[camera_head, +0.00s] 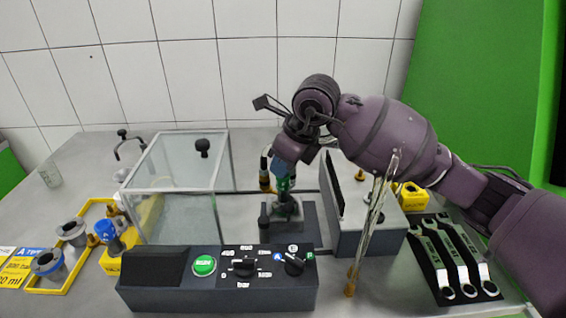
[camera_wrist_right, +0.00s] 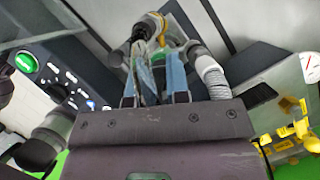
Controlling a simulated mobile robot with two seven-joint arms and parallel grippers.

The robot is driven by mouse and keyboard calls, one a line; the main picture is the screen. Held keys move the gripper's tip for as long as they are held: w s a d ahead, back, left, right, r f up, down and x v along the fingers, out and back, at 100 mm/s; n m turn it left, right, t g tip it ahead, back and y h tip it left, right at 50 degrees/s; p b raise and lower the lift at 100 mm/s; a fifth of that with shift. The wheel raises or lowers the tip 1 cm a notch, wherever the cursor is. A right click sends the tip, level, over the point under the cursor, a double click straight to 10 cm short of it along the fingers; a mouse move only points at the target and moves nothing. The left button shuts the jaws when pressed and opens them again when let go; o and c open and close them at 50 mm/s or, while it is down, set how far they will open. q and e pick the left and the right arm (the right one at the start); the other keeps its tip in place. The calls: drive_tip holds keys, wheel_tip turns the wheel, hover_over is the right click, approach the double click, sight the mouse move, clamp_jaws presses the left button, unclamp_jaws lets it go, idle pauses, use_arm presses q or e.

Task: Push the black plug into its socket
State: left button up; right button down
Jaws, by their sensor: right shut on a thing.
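My right gripper (camera_head: 286,168) points down over the middle of the bench, behind the control panel. Its bluish fingers (camera_wrist_right: 154,78) are shut on a green-and-dark part (camera_head: 283,186), which shows as green between them in the wrist view (camera_wrist_right: 158,62). The fingers cover much of it, and I cannot tell whether it is the black plug. Below it is a small grey block (camera_head: 289,212). A short black upright piece (camera_head: 265,217) stands just left of the block. I cannot make out a socket opening. My left gripper is not in view.
The control panel (camera_head: 218,290) with a green button (camera_head: 204,265) stands in front. A clear glass box (camera_head: 180,180) is close on the left, a grey housing (camera_head: 362,232) close on the right. Wrenches (camera_head: 455,258) lie at right; yellow trays (camera_head: 82,283) stand at left.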

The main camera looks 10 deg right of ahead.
drive_tip(key=c, duration=1)
unclamp_jaws()
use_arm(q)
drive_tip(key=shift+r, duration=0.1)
use_arm(e)
drive_tip(key=shift+r, duration=0.1)
drive_tip(key=shift+r+p, duration=1.75)
drive_tip(key=shift+r, duration=1.7)
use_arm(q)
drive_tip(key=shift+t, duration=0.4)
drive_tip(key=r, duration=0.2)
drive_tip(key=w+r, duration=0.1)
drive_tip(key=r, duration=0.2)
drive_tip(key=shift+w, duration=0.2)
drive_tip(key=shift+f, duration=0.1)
use_arm(e)
drive_tip(key=shift+f, duration=0.1)
